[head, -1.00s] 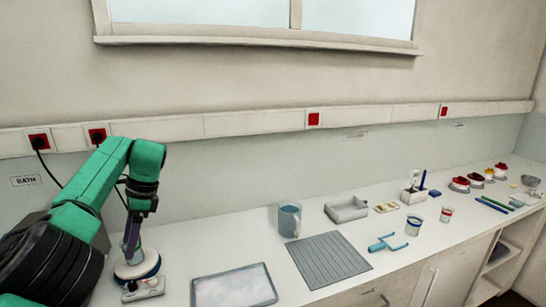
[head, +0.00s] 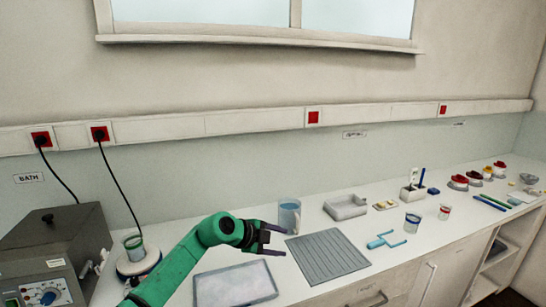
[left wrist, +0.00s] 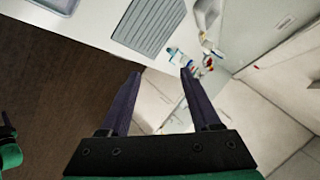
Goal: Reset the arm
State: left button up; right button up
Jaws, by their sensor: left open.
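My left arm is green, and its gripper (head: 272,241) is dark with two fingers spread apart and nothing between them. In the head view it is above the counter, just in front of the blue-grey mug (head: 289,216) and left of the ribbed grey mat (head: 327,257). In the left wrist view the open gripper (left wrist: 158,75) points past the counter's front edge. My right gripper does not show in the head view.
A grey bath (head: 50,252) and a round plate device (head: 139,262) with a beaker (head: 134,247) stand at the left. A flat tray (head: 234,287) lies below my arm. A box tray (head: 345,207), a blue tool (head: 386,240) and cups (head: 412,222) stand farther right.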

pick_arm(q)
notch_tip(320, 180, up, 9)
jog(key=s+d+n+t+h, duration=0.1)
jog(key=s+n+t+h, duration=0.1)
jog(key=n+t+h, duration=0.45)
jog(key=s+a+f+n+t+y, duration=0.25)
jog(key=a+n+t+y, duration=0.35)
jog(key=a+n+y, duration=0.6)
jog(key=s+a+f+n+g+y, duration=0.2)
jog(key=s+a+f+g+y, duration=0.4)
jog(key=a+f, duration=0.55)
jog(key=s+a+f+g+h, duration=0.1)
jog(key=s+f+g, duration=0.35)
jog(key=s, duration=0.65)
jog(key=s+a+f+g+h, duration=0.15)
jog(key=s+f+g, duration=0.35)
jog(key=s, duration=0.7)
jog(key=s+f+g+b, duration=0.1)
jog(key=s+f+b, duration=0.15)
jog(key=f, duration=1.35)
jog(key=s+f+b, duration=0.1)
jog(key=f+b, duration=0.2)
jog(key=f, duration=1.2)
jog(key=s+a+f+g+b, duration=0.1)
jog(key=s+f+b, duration=0.3)
jog(key=s+f, duration=1.2)
notch_tip(320, 180, down, 2)
jog(key=shift+s+a+f, duration=0.1)
jog(key=shift+s+a, duration=0.1)
jog(key=shift+a, duration=0.6)
